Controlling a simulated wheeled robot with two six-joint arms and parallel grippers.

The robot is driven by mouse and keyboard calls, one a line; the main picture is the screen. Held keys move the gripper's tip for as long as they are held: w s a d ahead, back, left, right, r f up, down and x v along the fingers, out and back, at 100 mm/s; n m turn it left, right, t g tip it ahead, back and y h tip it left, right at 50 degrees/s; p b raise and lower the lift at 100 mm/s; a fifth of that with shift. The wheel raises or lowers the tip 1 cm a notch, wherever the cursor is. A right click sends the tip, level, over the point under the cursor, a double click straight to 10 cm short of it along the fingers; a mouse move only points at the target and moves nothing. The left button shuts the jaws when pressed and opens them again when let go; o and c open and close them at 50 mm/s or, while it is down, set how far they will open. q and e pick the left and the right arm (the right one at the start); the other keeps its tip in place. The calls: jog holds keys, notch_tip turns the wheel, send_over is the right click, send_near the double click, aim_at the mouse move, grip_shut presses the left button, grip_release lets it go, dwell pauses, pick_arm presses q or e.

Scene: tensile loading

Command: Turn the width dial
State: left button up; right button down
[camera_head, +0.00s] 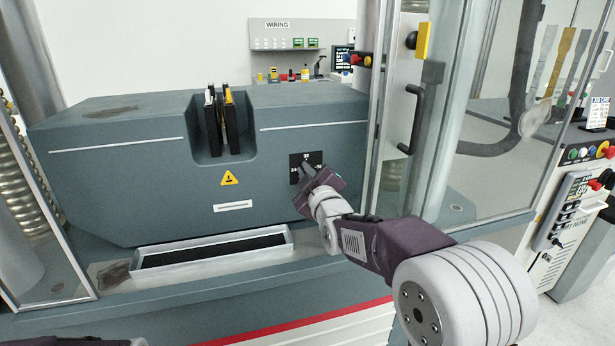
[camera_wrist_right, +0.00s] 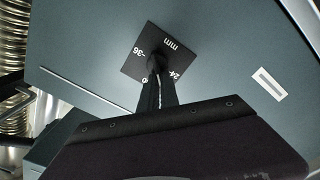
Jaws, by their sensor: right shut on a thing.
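The width dial is a black knob (camera_wrist_right: 154,64) on a square black plate (camera_wrist_right: 138,67) marked "mm", "24" and "36" in the right wrist view. In the head view the plate (camera_head: 297,160) sits on the front of the grey-blue machine block, right of the yellow warning triangle. My right gripper (camera_head: 308,174) reaches in from the lower right and is shut on the knob. Its fingers (camera_wrist_right: 156,92) cover part of the knob and of the plate's markings. My left gripper is not in view.
The machine block (camera_head: 120,180) has a slot with black and yellow upright pieces (camera_head: 220,118). A shallow metal-rimmed tray (camera_head: 160,262) lies below. A framed clear door (camera_head: 400,100) with a black handle (camera_head: 416,120) stands close to the right of the dial.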

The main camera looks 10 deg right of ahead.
jog(key=shift+a+f+n+b, duration=0.1)
jog(key=shift+f+n+b, duration=0.2)
jog(key=shift+n, duration=1.1)
jog(key=shift+a+f+n+b, duration=0.15)
jog(key=shift+n+b, duration=0.25)
jog(key=shift+n, duration=1)
jog(key=shift+f+n+b, duration=0.25)
jog(key=shift+n+b, duration=0.1)
jog(key=shift+n, duration=1.05)
jog(key=c, duration=1.6)
grip_release()
